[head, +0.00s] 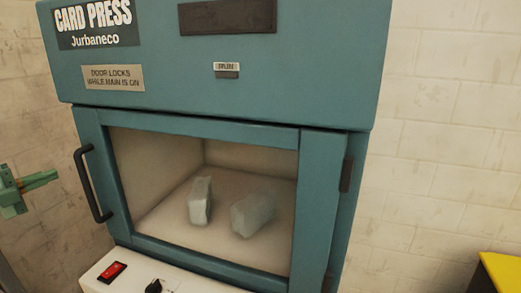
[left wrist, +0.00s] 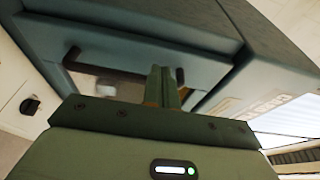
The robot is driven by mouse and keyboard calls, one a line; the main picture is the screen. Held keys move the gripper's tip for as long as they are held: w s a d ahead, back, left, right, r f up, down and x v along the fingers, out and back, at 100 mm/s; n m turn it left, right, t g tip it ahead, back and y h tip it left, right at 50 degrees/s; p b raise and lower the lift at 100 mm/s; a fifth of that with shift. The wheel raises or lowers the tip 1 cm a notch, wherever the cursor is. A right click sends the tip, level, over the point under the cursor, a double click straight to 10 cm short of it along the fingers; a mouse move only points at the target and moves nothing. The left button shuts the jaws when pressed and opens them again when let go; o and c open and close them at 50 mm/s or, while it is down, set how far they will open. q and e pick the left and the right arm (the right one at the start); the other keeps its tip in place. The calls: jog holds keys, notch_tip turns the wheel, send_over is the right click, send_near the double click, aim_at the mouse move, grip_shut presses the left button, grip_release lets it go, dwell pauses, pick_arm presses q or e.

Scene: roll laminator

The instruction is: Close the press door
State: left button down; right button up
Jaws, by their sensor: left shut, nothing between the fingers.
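The press door (head: 200,125) is a blue-green frame around a clear window, with hinges on its right side. It sits flush or nearly flush with the cabinet; I cannot tell whether a small gap is left. Its black bar handle (head: 92,185) is on the left edge and also shows in the left wrist view (left wrist: 95,69). My left gripper (head: 54,177) is shut and empty, to the left of the handle and apart from it, fingers pointing right. In the left wrist view its fingers (left wrist: 162,84) stand in front of the door. My right gripper is not in view.
Two pale blocks (head: 200,201) (head: 254,214) lie inside behind the window. Below the door, a white panel carries a red switch (head: 113,271) and a black knob (head: 154,286). A yellow-topped object (head: 503,268) stands at lower right. Pale block walls are behind.

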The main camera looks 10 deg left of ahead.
pick_arm(q)
jog(key=p+v, duration=0.6)
jog(key=v, duration=0.9)
jog(key=shift+s+p, duration=0.2)
jog(key=shift+p, duration=0.1)
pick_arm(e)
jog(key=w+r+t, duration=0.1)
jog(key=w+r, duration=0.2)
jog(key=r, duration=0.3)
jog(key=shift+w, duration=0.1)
